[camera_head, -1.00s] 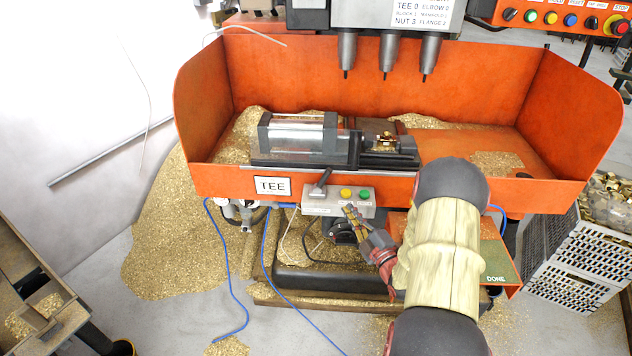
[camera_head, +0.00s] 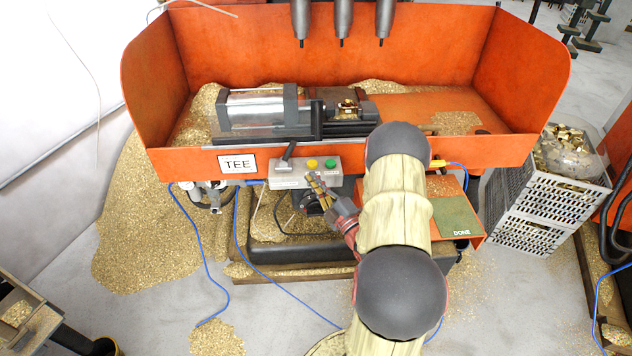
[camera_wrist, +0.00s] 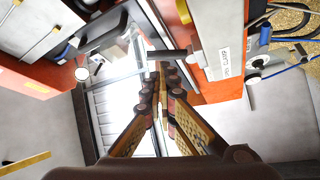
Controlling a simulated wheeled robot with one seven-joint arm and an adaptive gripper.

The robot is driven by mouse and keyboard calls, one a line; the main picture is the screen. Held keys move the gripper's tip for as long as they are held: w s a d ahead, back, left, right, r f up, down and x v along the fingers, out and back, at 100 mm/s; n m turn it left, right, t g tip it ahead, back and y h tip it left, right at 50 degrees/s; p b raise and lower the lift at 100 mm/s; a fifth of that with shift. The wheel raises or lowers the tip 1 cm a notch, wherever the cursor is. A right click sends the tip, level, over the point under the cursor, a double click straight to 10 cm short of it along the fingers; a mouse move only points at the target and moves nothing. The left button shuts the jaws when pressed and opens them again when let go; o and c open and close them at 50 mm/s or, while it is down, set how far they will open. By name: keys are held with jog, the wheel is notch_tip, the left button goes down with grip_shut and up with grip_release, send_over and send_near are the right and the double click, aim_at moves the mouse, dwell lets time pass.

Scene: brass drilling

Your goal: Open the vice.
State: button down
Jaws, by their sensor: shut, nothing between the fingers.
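The vice (camera_head: 318,125) sits in the orange tray, with a clear cylinder (camera_head: 262,107) on its left and a brass workpiece (camera_head: 347,107) at its jaws. I cannot tell how tightly the jaws hold it. A grey control box (camera_head: 290,178) on the tray's front carries a dark lever (camera_head: 288,150), tilted up to the right, and yellow and green buttons. My gripper (camera_head: 314,178) is shut and empty, just in front of the box, below the buttons and right of the lever. In the wrist view the fingertips (camera_wrist: 163,75) are just below the lever (camera_wrist: 168,54), apparently apart from it.
Drill spindles (camera_head: 342,25) hang above the tray. Brass chips (camera_head: 140,230) are heaped on the tray and floor. A small orange shelf with a green DONE pad (camera_head: 456,215) is right of my arm. A crate of brass parts (camera_head: 545,190) stands at the right. Blue hoses hang below.

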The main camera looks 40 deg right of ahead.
aim_at(292, 150)
jog(key=b+x, duration=0.1)
jog(key=x, duration=0.9)
jog(key=shift+w, duration=0.1)
